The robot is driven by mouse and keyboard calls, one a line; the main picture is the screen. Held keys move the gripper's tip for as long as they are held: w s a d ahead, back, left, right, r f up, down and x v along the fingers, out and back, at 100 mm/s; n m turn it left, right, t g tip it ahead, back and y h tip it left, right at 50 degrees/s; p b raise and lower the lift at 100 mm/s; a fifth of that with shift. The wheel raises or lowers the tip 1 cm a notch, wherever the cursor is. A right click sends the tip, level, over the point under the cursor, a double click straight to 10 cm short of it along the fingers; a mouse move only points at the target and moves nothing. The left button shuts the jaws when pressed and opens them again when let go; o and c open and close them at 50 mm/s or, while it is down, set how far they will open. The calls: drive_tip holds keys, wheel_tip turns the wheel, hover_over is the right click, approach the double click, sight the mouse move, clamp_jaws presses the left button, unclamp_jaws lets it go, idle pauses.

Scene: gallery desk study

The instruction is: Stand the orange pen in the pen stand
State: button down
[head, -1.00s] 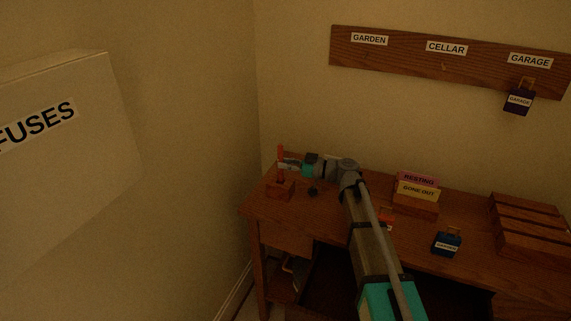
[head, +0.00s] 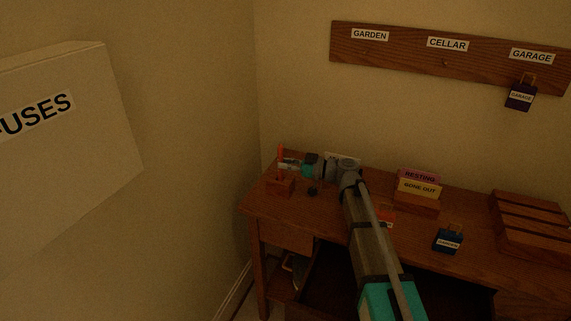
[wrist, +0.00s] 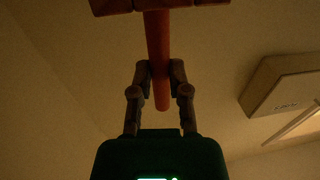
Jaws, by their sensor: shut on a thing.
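The orange pen (head: 280,154) stands upright at the far left of the desk, and my gripper (head: 287,164) is shut on it from the right. In the wrist view the orange pen (wrist: 157,50) runs between the two fingertips of my gripper (wrist: 160,72), and one end meets a wooden block at the top edge. That block is the pen stand (head: 280,187), a small wooden block on the desk's left end. The pen's lower end is at the stand's top; how deep it sits in a hole I cannot tell.
A small dark round thing (head: 312,191) lies on the desk right of the stand. A card holder (head: 416,202), a blue tag (head: 449,240), a red tag (head: 388,216) and a slotted wooden rack (head: 530,222) are further right. The wall is close behind the desk.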

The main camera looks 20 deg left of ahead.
drive_tip(key=shift+f+b, duration=0.55)
drive_tip(key=shift+f, duration=0.05)
drive_tip(key=c, duration=0.5)
unclamp_jaws()
drive_tip(key=shift+c, duration=0.2)
drive_tip(key=shift+r, duration=0.1)
drive_tip(key=shift+r+p, duration=1.15)
drive_tip(key=shift+p, duration=0.15)
wheel_tip(320, 180, down, 3)
drive_tip(key=b, duration=0.3)
drive_tip(key=shift+r, duration=0.1)
wheel_tip(320, 180, up, 9)
drive_tip(key=p, duration=0.9)
